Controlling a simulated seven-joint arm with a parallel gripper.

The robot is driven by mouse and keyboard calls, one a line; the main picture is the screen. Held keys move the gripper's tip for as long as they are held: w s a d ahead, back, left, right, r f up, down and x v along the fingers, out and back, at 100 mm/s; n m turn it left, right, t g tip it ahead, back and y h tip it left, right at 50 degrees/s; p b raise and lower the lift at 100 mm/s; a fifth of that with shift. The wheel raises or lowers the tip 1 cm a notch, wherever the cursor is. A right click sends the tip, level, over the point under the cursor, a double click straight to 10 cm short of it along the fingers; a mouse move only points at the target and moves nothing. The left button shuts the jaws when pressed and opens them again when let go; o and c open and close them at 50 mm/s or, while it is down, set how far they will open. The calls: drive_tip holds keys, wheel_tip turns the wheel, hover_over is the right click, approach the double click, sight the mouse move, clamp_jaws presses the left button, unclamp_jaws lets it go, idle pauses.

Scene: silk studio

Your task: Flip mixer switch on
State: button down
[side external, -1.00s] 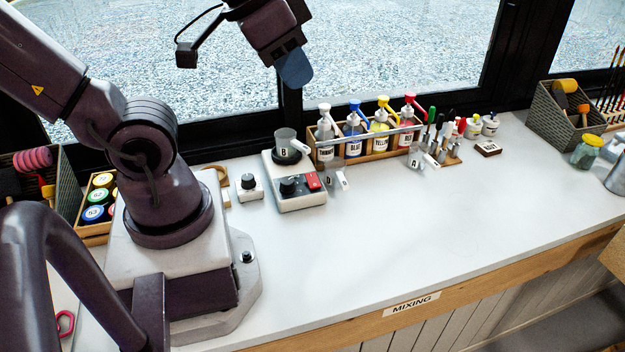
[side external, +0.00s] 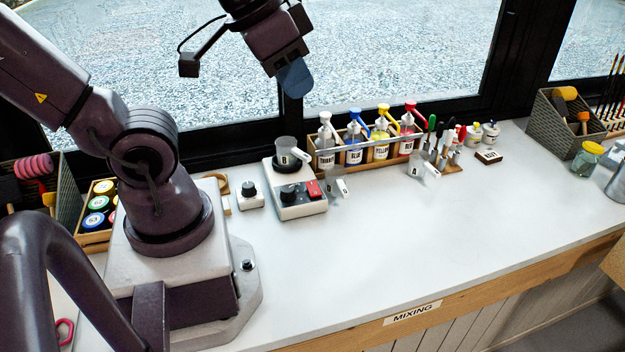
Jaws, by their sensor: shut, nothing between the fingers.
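The mixer (side external: 298,208) is a small white box on the white counter, with a black round knob and a red switch (side external: 313,189) on its front right. Whether the switch is on or off is too small to tell. A clear cup marked B (side external: 288,157) stands on the mixer's dark round plate at the back. My gripper (side external: 295,80) is shut and empty, high above and behind the mixer in the picture, in front of the window and apart from everything.
A rack of pump bottles (side external: 368,150) stands right of the mixer. A small white box with a black knob (side external: 250,196) is at left. The counter's front (side external: 400,250) is clear.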

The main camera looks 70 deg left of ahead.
drive_tip(key=w+a+f+n+g, duration=0.3)
drive_tip(key=w+a+f+g, duration=0.15)
drive_tip(key=a+f, duration=0.45)
drive_tip(key=m+g, duration=0.2)
hover_over(311, 182)
drive_tip(key=s, duration=0.2)
drive_tip(key=shift+h, duration=0.3)
drive_tip(key=f, duration=1.6)
drive_tip(key=shift+w+d+f, duration=0.2)
drive_tip(key=shift+w+d, duration=0.05)
drive_tip(key=shift+d, duration=0.15)
drive_tip(key=shift+w+a+r+m+t, duration=0.15)
drive_tip(key=shift+w+a+m+t, duration=0.35)
drive_tip(key=shift+w+m, duration=0.25)
drive_tip(key=shift+f, duration=1.95)
drive_tip(key=shift+f, duration=0.45)
drive_tip(key=shift+r, duration=2.3)
